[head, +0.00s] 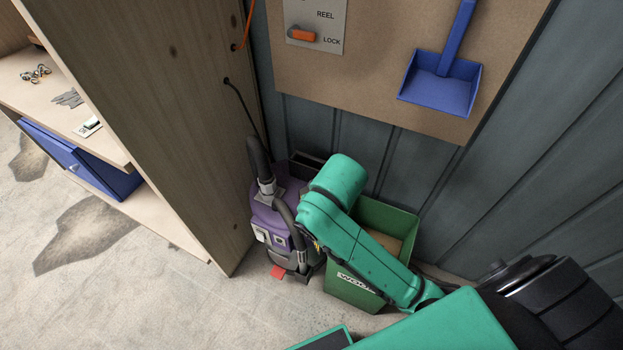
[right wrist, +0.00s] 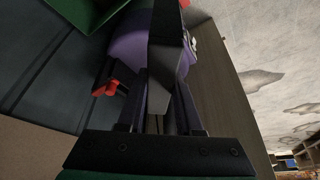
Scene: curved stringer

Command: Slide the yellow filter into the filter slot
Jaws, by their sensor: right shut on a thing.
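The purple vacuum machine (head: 270,222) stands on the floor against the wood panel, with a grey hose (head: 285,212) on it. My right arm reaches down to its right side, and the arm hides most of the gripper in the head view. In the right wrist view my right gripper (right wrist: 162,105) is shut on a dark grey piece between its fingers; I cannot tell which part it is. The purple body (right wrist: 128,48) is just beyond the fingers. I cannot make out the yellow filter or the filter slot. My left gripper is not in view.
A green bin (head: 358,290) stands close to the machine's right, under my arm. A red piece (head: 278,271) is at the machine's foot. The wood panel (head: 165,115) closes off the left. Shelves stand further left. A blue dustpan (head: 440,88) hangs on the back board.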

